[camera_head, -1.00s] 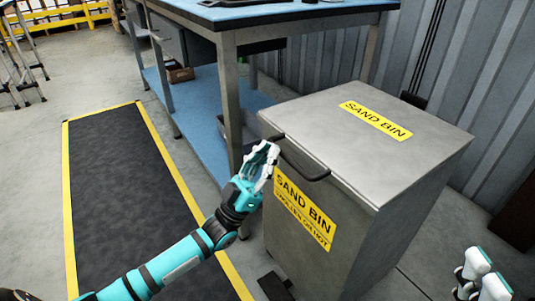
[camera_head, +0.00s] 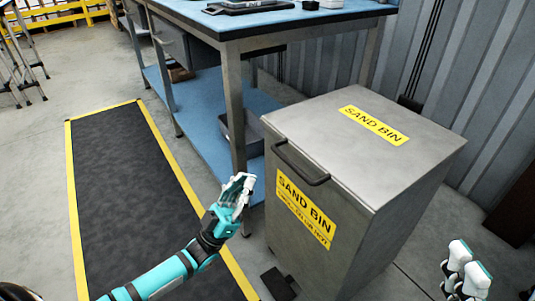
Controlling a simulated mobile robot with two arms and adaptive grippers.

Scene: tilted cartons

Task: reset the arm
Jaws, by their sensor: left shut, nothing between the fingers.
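My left arm comes in from the lower left. My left gripper (camera_head: 240,190) is shut and empty, in the air to the left of the sand bin's front. It is apart from the bin's handle. My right gripper (camera_head: 463,270) shows at the lower right edge, partly cut off by the frame. Its white finger parts show, but I cannot tell whether it is open or shut.
A grey metal sand bin (camera_head: 395,165) with a closed lid, a dark front handle (camera_head: 300,165) and a pedal stands at the right. A blue-topped workbench (camera_head: 270,22) stands behind it. A black mat (camera_head: 125,200) with yellow edges lies at left.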

